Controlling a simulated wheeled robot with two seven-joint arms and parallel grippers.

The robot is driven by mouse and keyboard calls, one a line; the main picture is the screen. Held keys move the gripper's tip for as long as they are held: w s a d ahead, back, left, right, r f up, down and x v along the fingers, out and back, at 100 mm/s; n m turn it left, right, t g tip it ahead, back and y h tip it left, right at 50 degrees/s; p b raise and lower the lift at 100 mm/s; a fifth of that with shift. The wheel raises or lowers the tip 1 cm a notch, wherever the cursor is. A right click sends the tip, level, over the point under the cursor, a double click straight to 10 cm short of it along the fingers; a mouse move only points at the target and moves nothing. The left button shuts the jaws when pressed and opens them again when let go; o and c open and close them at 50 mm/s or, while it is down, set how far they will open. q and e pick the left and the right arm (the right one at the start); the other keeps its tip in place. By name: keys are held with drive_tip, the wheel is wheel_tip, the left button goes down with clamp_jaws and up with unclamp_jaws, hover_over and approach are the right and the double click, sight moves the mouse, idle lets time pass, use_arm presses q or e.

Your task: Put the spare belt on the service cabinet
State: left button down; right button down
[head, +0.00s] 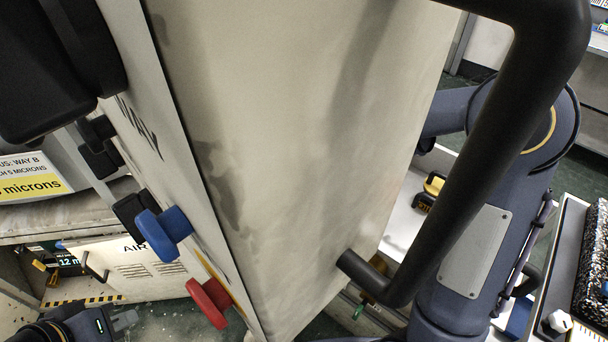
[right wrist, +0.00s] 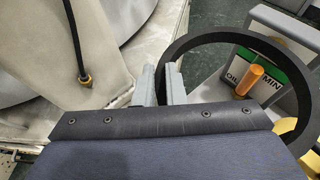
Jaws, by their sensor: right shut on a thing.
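The spare belt (right wrist: 235,37), a flat black ring, is in the right wrist view. My right gripper (right wrist: 161,88) is shut on the belt's left side, and the belt stands out to the right of the fingers. The belt does not show in the head view. My left gripper (head: 122,318) seems to be at the lower left edge of the head view, small and partly cut off; its jaws are unclear. A cream cabinet with louvres and "AIR" lettering (head: 140,262) is at lower left. I cannot tell if it is the service cabinet.
A large cream panel (head: 290,130) with a thick black handle (head: 460,170) fills the head view's middle. Blue (head: 160,234) and red (head: 209,303) knobs stick out from its side. The right wrist view shows an orange cylinder (right wrist: 257,80) inside the ring and a black hose (right wrist: 76,45).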

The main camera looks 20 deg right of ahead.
drive_tip(key=f+b, duration=0.3)
drive_tip(key=f, duration=0.2)
drive_tip(key=f+b, duration=0.3)
drive_tip(key=f, duration=0.2)
drive_tip(key=f+b, duration=0.3)
drive_tip(key=f, duration=0.2)
drive_tip(key=shift+w+a+b, duration=0.2)
drive_tip(key=shift+w+b, duration=0.15)
drive_tip(key=shift+f+b, duration=0.5)
drive_tip(key=shift+f, duration=1.8)
drive_tip(key=shift+f, duration=0.1)
drive_tip(key=c, duration=2)
unclamp_jaws()
drive_tip(key=o, duration=0.5)
